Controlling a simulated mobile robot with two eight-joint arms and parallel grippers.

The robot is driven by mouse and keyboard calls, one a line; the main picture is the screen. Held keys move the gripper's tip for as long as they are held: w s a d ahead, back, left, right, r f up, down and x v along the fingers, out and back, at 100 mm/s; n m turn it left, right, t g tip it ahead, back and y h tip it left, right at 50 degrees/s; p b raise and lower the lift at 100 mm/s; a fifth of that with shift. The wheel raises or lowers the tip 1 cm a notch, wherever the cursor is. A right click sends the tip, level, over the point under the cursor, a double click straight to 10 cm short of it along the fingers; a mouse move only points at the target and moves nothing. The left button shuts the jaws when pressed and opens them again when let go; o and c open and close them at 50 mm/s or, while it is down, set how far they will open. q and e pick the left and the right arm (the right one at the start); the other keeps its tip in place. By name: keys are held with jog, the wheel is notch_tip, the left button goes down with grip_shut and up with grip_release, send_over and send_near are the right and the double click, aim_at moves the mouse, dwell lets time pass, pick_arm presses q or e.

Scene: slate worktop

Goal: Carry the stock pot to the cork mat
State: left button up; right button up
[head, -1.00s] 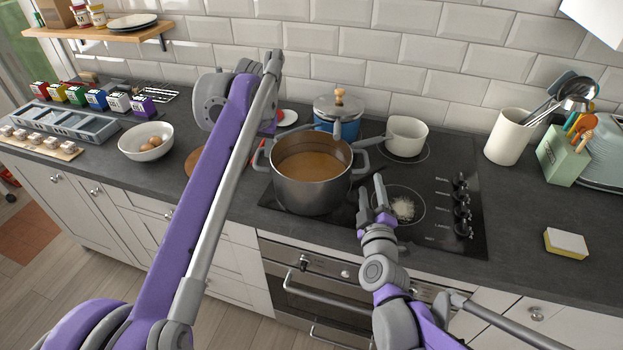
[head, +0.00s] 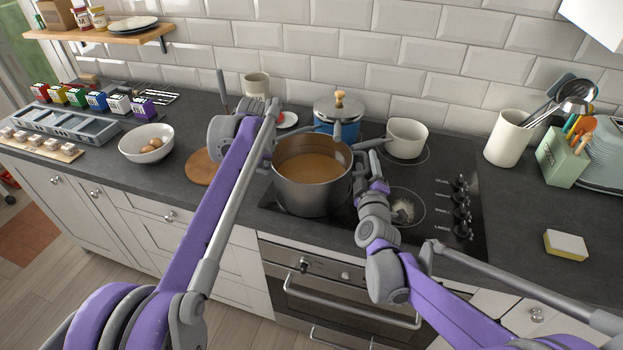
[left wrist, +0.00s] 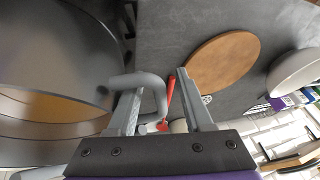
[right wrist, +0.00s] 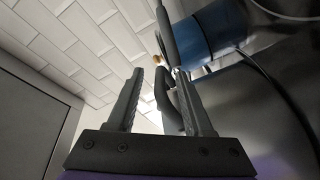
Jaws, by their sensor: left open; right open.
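The stock pot (head: 313,185), grey and filled with brown soup, stands upright on the hob; it also fills the left of the left wrist view (left wrist: 60,50). The cork mat (head: 207,168) is a bare brown disc on the worktop left of the pot, also in the left wrist view (left wrist: 223,62). My left gripper (left wrist: 156,82) is open, with the pot's left loop handle between or just beyond its fingers. In the head view my arm largely hides that gripper. My right gripper (right wrist: 159,71) is open at the pot's right side, a dark handle showing between its fingers.
A blue lidded pot (head: 336,126) and a white saucepan (head: 407,138) stand behind the stock pot. A bowl of eggs (head: 146,143) is left of the mat. A beige crock (head: 256,86) stands behind my left arm. A sponge (head: 566,245) lies far right.

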pick_arm(q)
jog(key=shift+w+a+f, duration=0.1)
jog(key=shift+w+f, duration=0.15)
jog(key=shift+f, duration=0.35)
pick_arm(e)
jog(key=shift+w, duration=0.65)
pick_arm(q)
grip_shut()
pick_arm(e)
jog(key=c, duration=0.8)
grip_shut()
pick_arm(q)
jog(key=shift+a+r, duration=0.1)
pick_arm(e)
jog(key=shift+d+r, duration=0.1)
jog(key=shift+r, duration=0.05)
